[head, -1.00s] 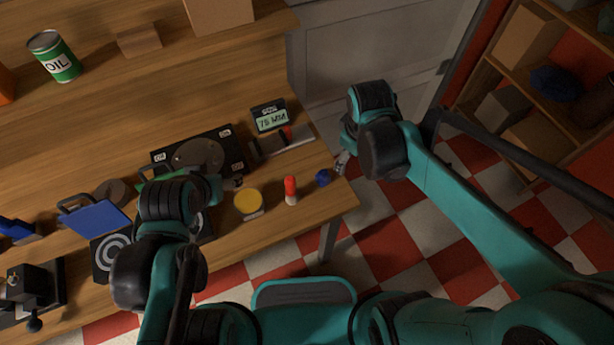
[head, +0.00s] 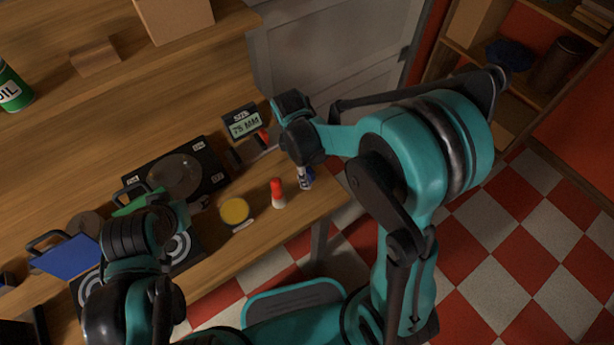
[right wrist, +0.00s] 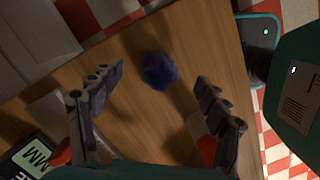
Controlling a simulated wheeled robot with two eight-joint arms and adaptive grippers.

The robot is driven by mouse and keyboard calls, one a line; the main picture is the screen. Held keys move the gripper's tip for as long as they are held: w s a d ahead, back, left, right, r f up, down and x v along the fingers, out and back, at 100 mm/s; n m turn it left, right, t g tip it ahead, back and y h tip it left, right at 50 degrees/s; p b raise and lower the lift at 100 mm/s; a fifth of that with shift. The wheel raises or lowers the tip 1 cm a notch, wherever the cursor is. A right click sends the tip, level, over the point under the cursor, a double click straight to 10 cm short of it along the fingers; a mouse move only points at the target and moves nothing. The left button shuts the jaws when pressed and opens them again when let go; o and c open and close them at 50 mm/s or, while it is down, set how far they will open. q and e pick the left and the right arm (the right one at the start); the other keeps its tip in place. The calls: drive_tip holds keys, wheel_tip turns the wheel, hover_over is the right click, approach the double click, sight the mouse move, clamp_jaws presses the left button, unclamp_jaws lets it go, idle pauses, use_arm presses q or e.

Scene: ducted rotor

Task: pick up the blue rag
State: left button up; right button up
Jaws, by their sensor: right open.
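The blue rag (right wrist: 160,71) is a small crumpled bundle on the wooden bench top, near the bench's edge. In the right wrist view it lies between and beyond the fingertips of my open, empty right gripper (right wrist: 160,88). In the head view my right gripper (head: 303,172) is over the bench's right end, and only a bit of the blue rag (head: 308,184) shows beneath it. The fingers look apart from the rag. My left arm is over the bench at the left; its fingers are hidden behind the wrist.
A red-and-white bottle (head: 278,194) stands just left of the rag, with a yellow round tin (head: 234,211) beyond it. A digital size display (head: 242,122) and a black plate device (head: 177,175) are farther back. The floor right of the bench is clear.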

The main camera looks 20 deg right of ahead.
sight(311, 170)
wheel_tip(311, 170, down, 2)
drive_tip(key=shift+d, duration=0.15)
drive_tip(key=shift+r, duration=0.1)
drive_tip(key=c, duration=1.3)
drive_tip(key=shift+c, duration=0.2)
drive_tip(key=shift+r, duration=0.1)
drive_tip(key=shift+r, duration=0.35)
wheel_tip(311, 170, up, 4)
drive_tip(key=shift+s+d+p, duration=0.15)
drive_tip(key=shift+p, duration=1)
drive_tip(key=s+d+r+p, duration=0.3)
drive_tip(key=s+d+r, duration=0.3)
drive_tip(key=d, duration=0.3)
drive_tip(key=shift+d, duration=0.2)
drive_tip(key=shift+s, duration=0.1)
